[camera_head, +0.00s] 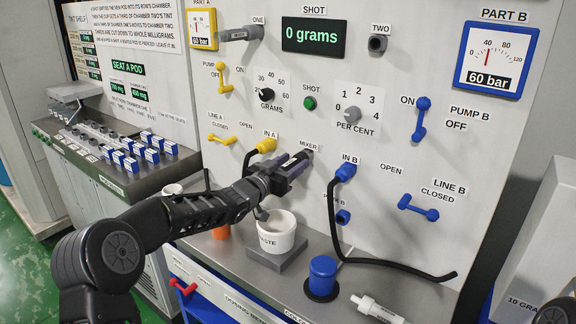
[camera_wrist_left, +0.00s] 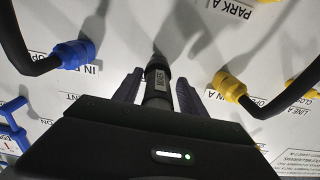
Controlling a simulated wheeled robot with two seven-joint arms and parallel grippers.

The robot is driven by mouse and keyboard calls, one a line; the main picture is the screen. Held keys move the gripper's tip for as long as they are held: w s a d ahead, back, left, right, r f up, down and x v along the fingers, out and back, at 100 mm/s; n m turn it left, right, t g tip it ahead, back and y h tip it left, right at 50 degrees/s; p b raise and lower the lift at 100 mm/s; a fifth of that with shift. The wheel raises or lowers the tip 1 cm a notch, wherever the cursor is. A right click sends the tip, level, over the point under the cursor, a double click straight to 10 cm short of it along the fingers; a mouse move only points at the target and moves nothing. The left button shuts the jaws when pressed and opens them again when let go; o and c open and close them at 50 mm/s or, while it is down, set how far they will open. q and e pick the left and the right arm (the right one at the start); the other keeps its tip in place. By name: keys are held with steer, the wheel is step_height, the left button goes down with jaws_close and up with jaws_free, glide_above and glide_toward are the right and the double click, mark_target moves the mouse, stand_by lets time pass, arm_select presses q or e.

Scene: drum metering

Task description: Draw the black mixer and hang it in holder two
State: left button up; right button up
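The black mixer (camera_wrist_left: 158,82) is a dark cylinder with a pale label, sticking out from the panel in the left wrist view. In the head view it is mostly hidden by my gripper, under the MIXER label. My left gripper (camera_head: 297,163) is at the panel there; its fingers (camera_wrist_left: 159,88) stand on both sides of the mixer, with narrow gaps seeming to show, so it looks open around it. Holder two (camera_head: 378,44) is a dark round socket below the TWO sign, with nothing hanging in it. My right gripper is not in view.
A grey cylinder (camera_head: 240,34) sits at holder one. Yellow hose plug A (camera_head: 266,145) and blue hose plug B (camera_head: 346,172) flank the mixer. A white waste cup (camera_head: 277,233) stands below my gripper. A blue-capped pot (camera_head: 322,275) and a white tube (camera_head: 376,308) are on the bench.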

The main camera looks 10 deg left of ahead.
arm_select(q)
steer(key=shift+d+r, duration=0.4)
steer(key=shift+d, duration=0.3)
jaws_close()
steer(key=shift+s+f, duration=0.15)
steer(key=shift+f, duration=0.05)
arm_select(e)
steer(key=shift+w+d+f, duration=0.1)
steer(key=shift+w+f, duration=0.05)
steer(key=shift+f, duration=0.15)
arm_select(q)
steer(key=shift+s+f+h+b, duration=0.25)
steer(key=shift+f+h+b, duration=0.05)
steer(key=shift+f+b, duration=0.2)
steer(key=shift+v, duration=1)
steer(key=shift+s+a+b, duration=0.15)
steer(key=shift+s+b, duration=0.2)
steer(key=shift+s, duration=0.2)
steer(key=shift+s+a, duration=0.45)
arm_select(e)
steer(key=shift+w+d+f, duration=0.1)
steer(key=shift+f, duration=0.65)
arm_select(q)
steer(key=shift+a+r, duration=0.1)
